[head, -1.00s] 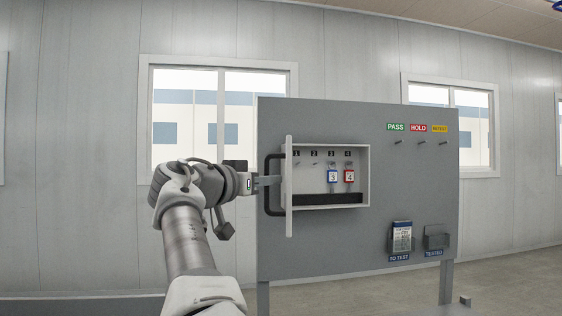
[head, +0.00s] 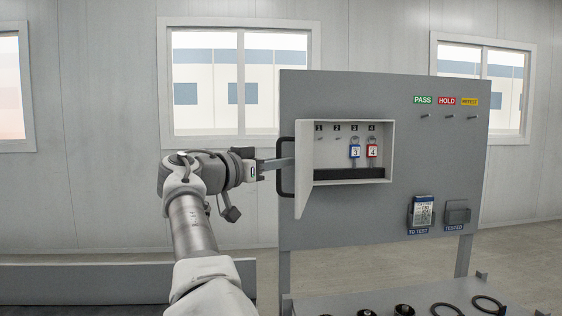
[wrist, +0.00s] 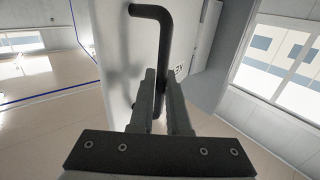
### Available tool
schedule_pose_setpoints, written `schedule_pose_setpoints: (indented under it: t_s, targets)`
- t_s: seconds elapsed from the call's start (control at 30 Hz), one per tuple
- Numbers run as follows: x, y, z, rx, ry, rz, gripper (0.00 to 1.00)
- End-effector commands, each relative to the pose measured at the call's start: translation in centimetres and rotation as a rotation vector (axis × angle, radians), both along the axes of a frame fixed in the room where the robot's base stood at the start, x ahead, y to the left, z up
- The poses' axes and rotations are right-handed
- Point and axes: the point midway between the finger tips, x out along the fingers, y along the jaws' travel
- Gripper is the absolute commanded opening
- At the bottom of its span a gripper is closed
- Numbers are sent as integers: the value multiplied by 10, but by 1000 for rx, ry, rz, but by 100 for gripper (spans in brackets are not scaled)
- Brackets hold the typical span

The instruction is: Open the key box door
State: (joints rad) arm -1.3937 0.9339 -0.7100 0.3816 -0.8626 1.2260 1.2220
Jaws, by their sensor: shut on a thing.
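The key box (head: 385,128) is mounted on the grey panel, with its door (head: 305,168) swung open to the left side. My gripper (head: 287,162) is at the door's dark handle (head: 280,180), left of the door. In the wrist view, my gripper's fingers (wrist: 160,95) are shut on the dark bar handle (wrist: 150,12), with the pale door (wrist: 112,45) behind it.
The grey panel (head: 400,235) carries PASS, HOLD and RETEST labels above hooks, and two holders low at right. A tag (head: 423,212) sits in the TO TEST holder. A bench (head: 400,300) with several round black parts stands in front.

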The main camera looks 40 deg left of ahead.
Motion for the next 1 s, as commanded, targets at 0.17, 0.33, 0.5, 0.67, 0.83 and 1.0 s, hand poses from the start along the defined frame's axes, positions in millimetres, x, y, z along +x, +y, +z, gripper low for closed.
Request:
schedule_pose_setpoints:
  t_s: [0.17, 0.33, 0.5, 0.67, 0.83, 1.0]
  targets:
    - [-2, 3, -8, -5, 12, 2, 27]
    - [-1, 2, -4, -2, 8, 1, 45]
    - [-1, 1, -3, -2, 5, 1, 45]
    - [-8, 2, -3, -1, 4, 2, 45]
    - [-38, 5, -5, -1, 4, 6, 45]
    - [-80, 8, -4, -1, 4, 7, 45]
